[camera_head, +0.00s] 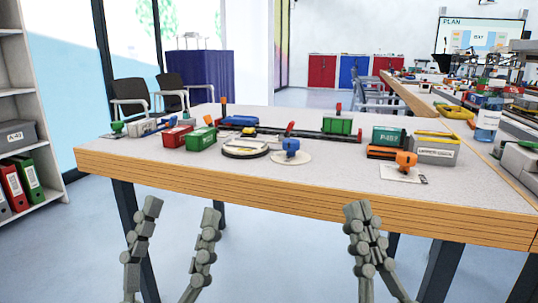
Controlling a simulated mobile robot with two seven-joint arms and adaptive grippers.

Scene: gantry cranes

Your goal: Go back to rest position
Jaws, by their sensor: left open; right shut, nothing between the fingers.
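My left gripper (182,212) is in the lower left of the head view, in front of the table's near edge. Its two fingers stand wide apart with nothing between them. My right gripper (362,212) is right of centre, also in front of the near edge. Its fingers are closed together and hold nothing. Both grippers are apart from the things on the table (300,185), with their tips pointing up in the picture.
On the table are red (177,136) and green (201,138) containers, a green wagon (337,125) on a track, a round turntable (245,148), a blue crane (291,147), an orange crane (405,160) and a grey box (433,150). A shelf (20,100) stands left.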

